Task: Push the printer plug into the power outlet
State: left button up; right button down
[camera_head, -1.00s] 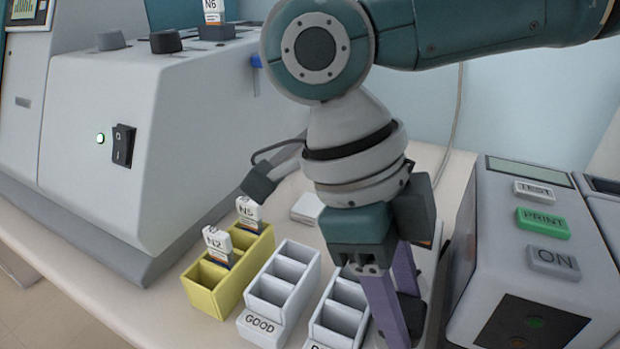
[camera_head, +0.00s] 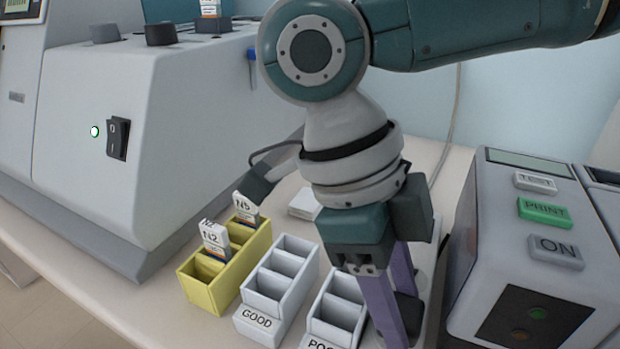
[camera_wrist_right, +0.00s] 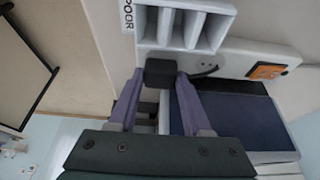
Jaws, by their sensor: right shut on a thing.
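My right gripper (camera_head: 392,318) points down beside the printer (camera_head: 475,240) in the head view. In the right wrist view its two purple fingers (camera_wrist_right: 160,85) are shut on a black block, which looks like the printer plug (camera_wrist_right: 160,72). A pale strip (camera_wrist_right: 235,57) with an orange piece (camera_wrist_right: 267,71) lies next to the plug in that view; it looks like the power outlet. In the head view the fingers and wrist hide most of this spot. My left gripper is not in view.
A yellow rack (camera_head: 228,278) holds slides N2 and N5. A white GOOD rack (camera_head: 258,319) and another white rack (camera_head: 330,325) stand close left of the gripper. A large grey machine (camera_head: 90,180) fills the left. The printer limits room on the right.

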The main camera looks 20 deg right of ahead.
jog(key=shift+p, duration=0.3)
dwell(0.8)
dwell(0.7)
jog(key=shift+f, duration=0.6)
dwell(0.4)
jog(key=shift+c, duration=1.3)
grip_release()
jog(key=shift+r, duration=0.15)
jog(key=v, duration=0.9)
jog(key=shift+r+b, duration=0.35)
jog(key=shift+b, duration=0.05)
jog(key=shift+w+a, duration=0.1)
